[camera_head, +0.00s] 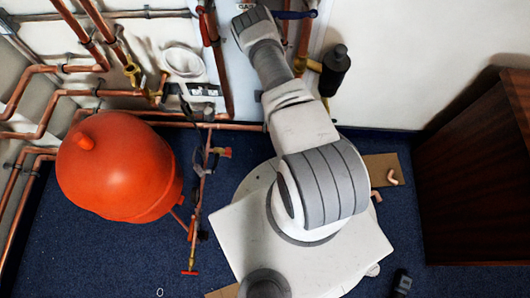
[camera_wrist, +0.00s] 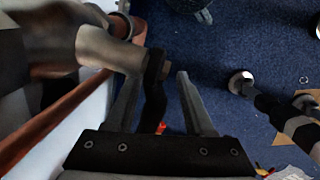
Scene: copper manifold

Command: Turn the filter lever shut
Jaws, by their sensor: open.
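In the wrist view my gripper (camera_wrist: 157,80) is open, with one finger at left and one at right. A dark, narrow lever-like piece (camera_wrist: 154,95) hangs between the fingers from the end of a thick greyish fitting (camera_wrist: 108,50). It looks like the filter lever, but I cannot be sure. I cannot tell whether either finger touches it. In the head view a black cylindrical filter body (camera_head: 336,72) stands on the wall pipes beside my arm. My gripper and the lever are hidden there behind my arm.
A large orange tank (camera_head: 118,168) stands at left among copper pipes. A blue-handled valve (camera_head: 295,15) and a red-handled valve (camera_head: 204,27) sit at the top. A dark wooden cabinet (camera_head: 475,180) stands at right. Blue carpet (camera_head: 395,225) is partly clear between.

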